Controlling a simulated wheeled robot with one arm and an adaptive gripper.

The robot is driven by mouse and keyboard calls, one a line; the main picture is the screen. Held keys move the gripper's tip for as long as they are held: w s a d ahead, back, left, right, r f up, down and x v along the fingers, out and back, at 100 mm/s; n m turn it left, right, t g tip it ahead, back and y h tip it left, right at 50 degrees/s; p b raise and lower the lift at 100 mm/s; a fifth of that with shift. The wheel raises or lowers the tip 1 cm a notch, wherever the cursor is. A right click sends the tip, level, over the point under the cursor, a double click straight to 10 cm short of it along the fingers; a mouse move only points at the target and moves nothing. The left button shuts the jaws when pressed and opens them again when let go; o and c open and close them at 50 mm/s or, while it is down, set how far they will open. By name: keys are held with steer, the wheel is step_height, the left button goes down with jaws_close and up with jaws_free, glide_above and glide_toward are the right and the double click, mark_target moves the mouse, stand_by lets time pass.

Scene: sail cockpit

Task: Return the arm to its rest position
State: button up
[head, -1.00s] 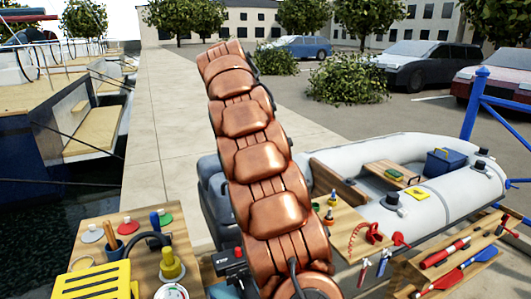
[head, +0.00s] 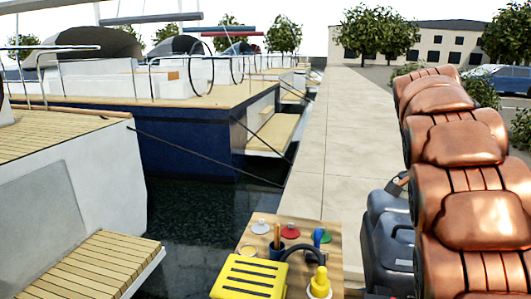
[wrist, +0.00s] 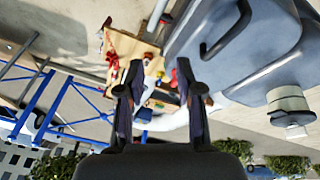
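My copper-coloured segmented arm (head: 468,190) rises along the right side of the head view, leaning slightly to the left at its top. Its end is not visible there. In the wrist view my gripper (wrist: 159,72) has its two dark fingers spread apart, with a clear gap between them. Nothing is held between the fingers. The wrist view looks upside down, with a building and bushes along the bottom.
A wooden board (head: 330,258) with coloured knobs and a yellow slotted block (head: 248,279) lies at the lower middle. Moored boats (head: 190,130) and dark water are left; a pale quay (head: 340,130) runs back. A grey-blue case (wrist: 235,55) is close in the wrist view.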

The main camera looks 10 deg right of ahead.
steer(key=s+a+f+n+y+p, duration=0.1)
steer(key=s+a+f+n+p, duration=0.2)
steer(key=s+a+f+n, duration=0.2)
steer(key=s+a+f+n+y+p, duration=0.2)
steer(key=s+a+f+n, duration=0.3)
steer(key=s+a+n, duration=0.6)
steer(key=s+a+p, duration=0.1)
steer(key=s+a, duration=0.7)
steer(key=s, duration=0.2)
steer(key=shift+s+a+f+n+y+p, duration=0.2)
steer(key=shift+s+a+n+y+p, duration=0.1)
steer(key=shift+a, duration=0.05)
